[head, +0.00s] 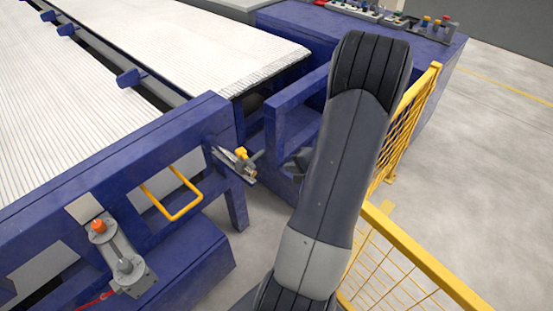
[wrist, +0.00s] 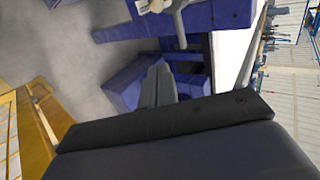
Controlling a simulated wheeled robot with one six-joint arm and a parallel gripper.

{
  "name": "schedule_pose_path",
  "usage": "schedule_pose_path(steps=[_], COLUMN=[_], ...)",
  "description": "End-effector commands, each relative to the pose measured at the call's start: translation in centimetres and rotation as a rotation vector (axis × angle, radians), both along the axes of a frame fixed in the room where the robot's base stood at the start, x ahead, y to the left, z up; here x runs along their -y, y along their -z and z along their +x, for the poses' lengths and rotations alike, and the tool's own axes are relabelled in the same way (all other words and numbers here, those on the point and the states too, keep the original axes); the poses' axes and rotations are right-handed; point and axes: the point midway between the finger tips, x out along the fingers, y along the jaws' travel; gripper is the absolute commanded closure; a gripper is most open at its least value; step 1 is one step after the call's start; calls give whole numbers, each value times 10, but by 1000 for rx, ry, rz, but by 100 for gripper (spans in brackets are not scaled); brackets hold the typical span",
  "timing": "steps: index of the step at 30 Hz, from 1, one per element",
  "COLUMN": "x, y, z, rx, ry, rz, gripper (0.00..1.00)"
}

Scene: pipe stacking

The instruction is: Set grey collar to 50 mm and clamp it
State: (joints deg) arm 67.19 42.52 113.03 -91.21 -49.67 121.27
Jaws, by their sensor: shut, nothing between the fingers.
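A small metal bar assembly (head: 234,163) with a yellow part (head: 241,153) sticks out from the end of the blue frame, left of my arm in the head view. The grey collar cannot be told apart for certain at this size. In the head view my gripper (head: 298,164) is a dark shape mostly hidden behind my arm, right of the assembly.
Blue frames (head: 120,165) carry rows of white pipes (head: 190,45). A yellow handle (head: 180,205) and a grey lever unit with an orange knob (head: 98,226) sit at lower left. Yellow mesh fence (head: 410,250) stands close right of my arm. A control panel (head: 400,17) is behind.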

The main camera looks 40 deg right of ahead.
Motion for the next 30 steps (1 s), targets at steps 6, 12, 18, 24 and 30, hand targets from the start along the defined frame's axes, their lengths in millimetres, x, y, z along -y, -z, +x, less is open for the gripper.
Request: schedule_pose_path(steps=[6,12,18,24,30], x=[-4,-7,-9,-9,-9], y=[28,53,51,49,49], z=[32,67,98,112,114], rx=[-3,-4,-1,-3,-3], ry=[-8,-8,-7,-4,-2], rz=[-1,-2,-6,-4,-3], gripper=[100,100,100,100,100])
